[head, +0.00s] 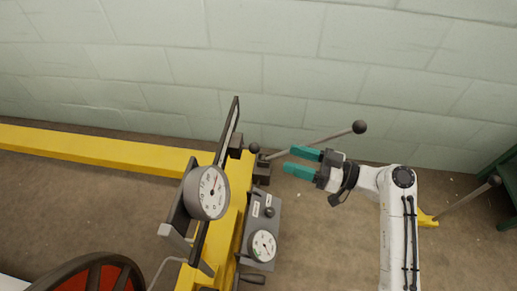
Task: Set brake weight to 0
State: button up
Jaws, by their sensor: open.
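No part is clearly labelled as the brake weight in the head view. A thin grey lever (338,134) with a dark ball end (359,127) slants up to the right from a dark pivot block (262,172) on the yellow frame. A smaller dark knob (254,148) sits by its lower left end. My gripper (289,159), with teal fingers, is open and points left towards the pivot. The upper finger overlaps the lever in the picture; I cannot tell whether they touch. Nothing shows between the fingers.
A large round gauge (213,192) stands on the yellow frame (130,147). A grey control box (271,222) carries a smaller dial (262,246) and a knob (269,212). A dark, red-centred wheel (100,273) is at lower left. A pale block wall (290,60) stands behind.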

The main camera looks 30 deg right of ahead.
aim_at(245, 147)
jog(key=b+x, duration=0.1)
jog(key=x, duration=0.9)
grip_shut()
dwell(0.4)
